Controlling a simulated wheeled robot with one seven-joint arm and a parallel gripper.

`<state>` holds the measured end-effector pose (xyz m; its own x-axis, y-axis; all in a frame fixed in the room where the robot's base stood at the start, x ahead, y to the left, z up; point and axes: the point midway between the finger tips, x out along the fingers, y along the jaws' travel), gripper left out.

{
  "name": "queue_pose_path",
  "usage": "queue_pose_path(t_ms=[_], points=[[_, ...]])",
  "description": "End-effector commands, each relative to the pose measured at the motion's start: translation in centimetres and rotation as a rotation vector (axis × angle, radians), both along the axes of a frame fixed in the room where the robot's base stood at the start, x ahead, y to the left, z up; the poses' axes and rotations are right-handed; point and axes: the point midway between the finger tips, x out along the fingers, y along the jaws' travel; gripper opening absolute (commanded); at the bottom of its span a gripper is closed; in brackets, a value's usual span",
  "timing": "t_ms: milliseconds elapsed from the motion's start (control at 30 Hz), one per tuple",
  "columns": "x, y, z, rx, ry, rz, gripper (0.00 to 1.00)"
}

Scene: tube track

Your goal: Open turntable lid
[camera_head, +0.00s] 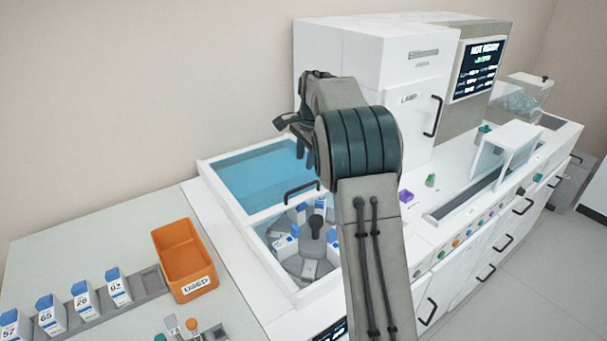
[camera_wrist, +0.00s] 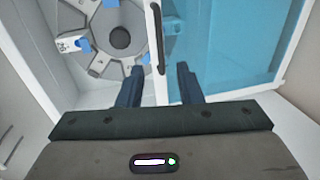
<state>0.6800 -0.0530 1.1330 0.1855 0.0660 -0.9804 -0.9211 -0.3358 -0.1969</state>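The turntable (camera_head: 308,267) is a grey round carousel with blue-and-white cartons, uncovered in the front part of the white housing. It also shows at upper left in the wrist view (camera_wrist: 100,65). The lid (camera_head: 250,178) is a translucent blue panel over the back part, at the right in the wrist view (camera_wrist: 235,45). Its dark bar handle (camera_head: 301,190) is along the edge facing the turntable. My gripper (camera_wrist: 160,72) is open and empty, its fingers pointing at the housing. The handle's end (camera_wrist: 157,60) appears between the fingertips; I see no contact. In the head view my arm hides part of the turntable.
A tall white cabinet (camera_head: 375,75) with a screen (camera_head: 478,68) stands behind my arm. An orange bin (camera_head: 183,262) and a grey rack (camera_head: 151,283) with white-blue cartons stand on the left table. Several small coloured items lie on the right counter.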

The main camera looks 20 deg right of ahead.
Motion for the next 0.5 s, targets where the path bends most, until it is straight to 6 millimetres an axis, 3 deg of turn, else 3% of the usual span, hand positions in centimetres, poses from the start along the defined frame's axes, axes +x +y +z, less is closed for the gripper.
queue_pose_path(t_ms=[200, 500], points=[[-0.5, -0.3, 3.1, 0.000, -0.002, -0.001, 0.33], [-0.7, -0.3, 3.8, 0.000, 0.001, -0.001, 0.33]])
